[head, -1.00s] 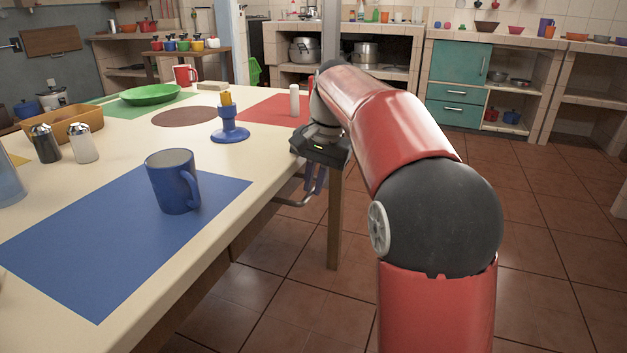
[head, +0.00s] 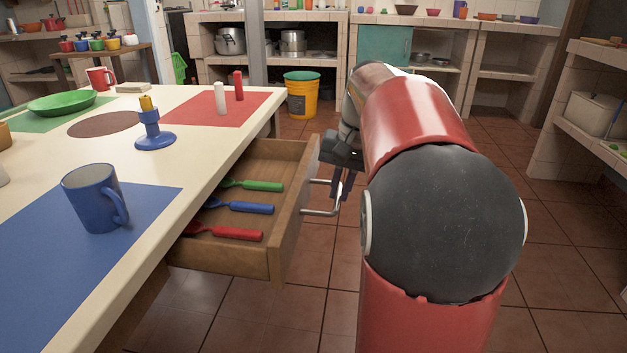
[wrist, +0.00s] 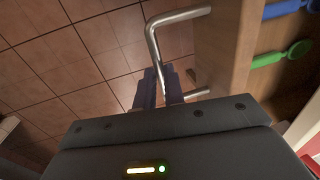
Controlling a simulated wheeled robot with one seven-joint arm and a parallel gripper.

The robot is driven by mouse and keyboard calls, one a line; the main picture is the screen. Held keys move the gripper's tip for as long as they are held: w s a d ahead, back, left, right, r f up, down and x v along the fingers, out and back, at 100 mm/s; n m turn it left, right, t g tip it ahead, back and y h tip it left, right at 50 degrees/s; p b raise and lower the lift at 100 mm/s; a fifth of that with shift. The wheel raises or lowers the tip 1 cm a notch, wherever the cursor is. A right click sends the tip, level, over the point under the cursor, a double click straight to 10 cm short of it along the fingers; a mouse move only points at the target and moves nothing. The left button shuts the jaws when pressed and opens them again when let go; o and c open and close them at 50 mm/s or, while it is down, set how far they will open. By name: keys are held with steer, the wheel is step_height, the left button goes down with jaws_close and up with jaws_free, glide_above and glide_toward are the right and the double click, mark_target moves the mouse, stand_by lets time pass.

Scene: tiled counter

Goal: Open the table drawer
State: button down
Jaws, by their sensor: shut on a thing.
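The wooden table drawer (head: 228,262) stands pulled well out from the right side of the table (head: 160,225). Green, blue and red spoons lie inside it. Its metal bar handle (head: 318,212) is on the drawer front, and it also shows in the wrist view (wrist: 182,15). My gripper (head: 341,187) is at the handle, with its dark blue fingers (wrist: 158,88) shut on the bar near one end. In the head view my arm partly hides the gripper body. The wrist view shows the drawer front and part of the green and blue spoons.
On the table are a blue mug (head: 92,198), a blue candle holder (head: 154,132), a green plate (head: 62,103), and white (head: 220,98) and red (head: 238,86) shakers. A yellow bucket (head: 302,98) stands on the floor behind. The tiled floor around the drawer is clear.

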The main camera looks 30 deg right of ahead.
steer(key=shift+s+d, duration=0.6)
steer(key=shift+d, duration=0.25)
steer(key=c, duration=1.8)
jaws_free()
steer(key=shift+o, duration=0.2)
steer(key=shift+r, duration=0.1)
step_height(320, 180, up, 8)
steer(key=d+p, duration=0.1)
steer(key=p, duration=0.1)
steer(key=shift+s+f, duration=0.25)
steer(key=shift+s, duration=0.2)
steer(key=shift+s+d, duration=0.1)
